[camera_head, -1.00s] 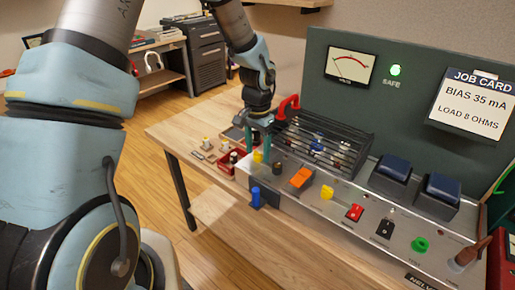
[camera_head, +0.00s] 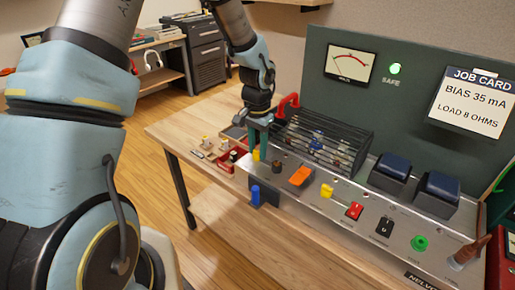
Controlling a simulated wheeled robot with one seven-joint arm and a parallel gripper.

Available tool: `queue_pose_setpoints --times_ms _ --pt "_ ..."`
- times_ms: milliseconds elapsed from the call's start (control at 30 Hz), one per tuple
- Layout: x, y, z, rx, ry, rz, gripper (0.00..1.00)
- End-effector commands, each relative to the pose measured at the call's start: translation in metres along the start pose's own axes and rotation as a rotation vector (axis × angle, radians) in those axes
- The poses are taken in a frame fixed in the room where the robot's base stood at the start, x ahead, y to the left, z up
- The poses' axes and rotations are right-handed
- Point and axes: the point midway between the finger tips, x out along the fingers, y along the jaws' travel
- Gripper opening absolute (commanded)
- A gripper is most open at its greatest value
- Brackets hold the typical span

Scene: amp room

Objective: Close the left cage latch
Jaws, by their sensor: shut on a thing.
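The dark wire cage (camera_head: 330,140) stands at the back left of the grey amp chassis and looks lowered. A small yellow piece, which looks like the left cage latch (camera_head: 257,155), sits at the chassis's left front, below the fingertips. A similar yellow latch (camera_head: 326,191) stands farther right. My gripper (camera_head: 259,148) points down at the cage's left front corner, its teal fingers close together and shut on the left latch. The fingers partly hide the latch, so its exact position cannot be told.
A red handle (camera_head: 288,103) rises behind my gripper. A black knob (camera_head: 277,166), an orange switch (camera_head: 300,175) and a blue post (camera_head: 255,195) are close by. A red tray (camera_head: 227,168) with small parts is at the left. The wooden bench front is clear.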

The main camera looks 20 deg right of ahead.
Motion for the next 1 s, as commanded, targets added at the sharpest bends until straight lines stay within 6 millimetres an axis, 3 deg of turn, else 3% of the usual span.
queue_pose_setpoints --times_ms 467,1000 --pt "0.0009 0.0006 -0.0006 -0.094 0.0 -0.001 0.0" --pt "0.0004 0.0006 -0.0013 -0.564 0.003 -0.001 0.0"
